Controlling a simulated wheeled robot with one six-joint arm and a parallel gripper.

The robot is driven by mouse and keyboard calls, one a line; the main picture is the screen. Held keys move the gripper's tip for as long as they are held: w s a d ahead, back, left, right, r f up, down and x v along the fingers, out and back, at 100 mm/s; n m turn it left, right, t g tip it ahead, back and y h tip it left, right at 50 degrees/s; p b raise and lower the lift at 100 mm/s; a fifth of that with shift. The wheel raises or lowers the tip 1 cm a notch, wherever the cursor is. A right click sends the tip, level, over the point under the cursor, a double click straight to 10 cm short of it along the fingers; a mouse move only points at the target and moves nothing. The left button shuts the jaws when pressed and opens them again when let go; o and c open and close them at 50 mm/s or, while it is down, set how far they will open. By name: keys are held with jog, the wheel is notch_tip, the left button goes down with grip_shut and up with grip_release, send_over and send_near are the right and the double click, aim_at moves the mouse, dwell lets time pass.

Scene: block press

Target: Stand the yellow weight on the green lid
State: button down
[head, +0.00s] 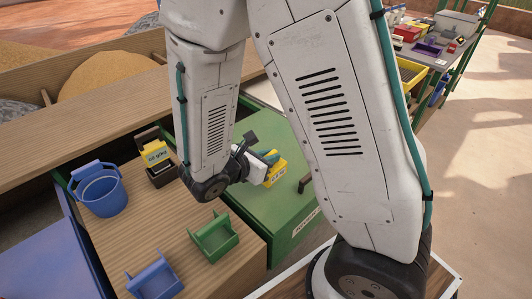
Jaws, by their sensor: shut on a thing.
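The yellow weight (276,174), with a pale label on its side, is held in my gripper (265,160). It is tilted in the picture and appears over the green lid (270,213). I cannot tell whether its underside touches the lid. The lid is a flat green panel with a dark handle (305,184) at its right, just right of the weight. My arm hides part of the lid's left and back, and my gripper's far side is partly hidden.
A second yellow labelled block (155,153) sits in a dark holder on the wooden top (165,225). A cluttered table (428,60) is at the back right.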

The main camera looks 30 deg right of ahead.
jog(key=shift+s+d, duration=0.1)
jog(key=shift+s, duration=0.4)
jog(key=shift+w+d+m+g, duration=0.15)
jog(key=shift+d+m+g, duration=0.05)
jog(key=shift+m+g, duration=0.1)
jog(key=shift+w+d+f, duration=0.85)
jog(key=shift+w+d, duration=0.3)
jog(key=shift+w, duration=1.05)
jog(key=shift+w+d+f, duration=0.8)
jog(key=shift+w+d, duration=0.4)
jog(key=shift+w, duration=1.05)
jog(key=shift+w+d+f, duration=0.85)
jog(key=shift+w+d, duration=0.3)
jog(key=shift+w, duration=1.05)
jog(key=c, duration=1.4)
grip_release()
jog(key=shift+f, duration=0.15)
